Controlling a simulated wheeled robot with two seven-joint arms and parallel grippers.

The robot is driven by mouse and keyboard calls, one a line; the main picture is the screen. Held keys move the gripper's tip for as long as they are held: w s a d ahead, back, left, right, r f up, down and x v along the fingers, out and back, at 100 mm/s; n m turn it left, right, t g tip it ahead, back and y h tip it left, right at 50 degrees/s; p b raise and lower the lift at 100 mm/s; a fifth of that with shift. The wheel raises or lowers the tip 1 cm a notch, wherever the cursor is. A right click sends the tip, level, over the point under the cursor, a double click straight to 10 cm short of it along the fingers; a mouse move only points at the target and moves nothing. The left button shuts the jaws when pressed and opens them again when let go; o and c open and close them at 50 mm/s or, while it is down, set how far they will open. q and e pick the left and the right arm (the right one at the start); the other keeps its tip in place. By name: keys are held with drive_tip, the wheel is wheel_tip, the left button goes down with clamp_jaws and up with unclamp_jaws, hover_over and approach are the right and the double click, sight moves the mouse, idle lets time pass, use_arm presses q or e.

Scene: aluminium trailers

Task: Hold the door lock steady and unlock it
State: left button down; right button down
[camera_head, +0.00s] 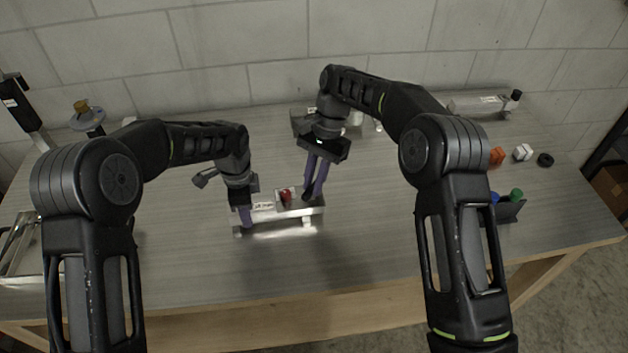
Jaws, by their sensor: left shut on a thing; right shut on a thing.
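The door lock (278,230) is a silvery metal piece lying on the grey table, with a small red part (286,196) and white labels on top. My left gripper (246,222) points down at the lock's left end and is shut on it; its fingertips partly cover that end. My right gripper (313,195) comes down at the lock's right part, just right of the red part, and is shut on a piece there. The fingers hide what exactly they grip.
A metal box (300,122) stands behind my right gripper. Another metal block (478,106) is at the back right. A small dark holder (510,210) with coloured knobs, a white cube (522,152) and a black ring (545,160) are on the right. The front middle of the table is clear.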

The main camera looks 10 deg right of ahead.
drive_tip(key=c, duration=1.4)
unclamp_jaws()
drive_tip(key=shift+o, duration=0.2)
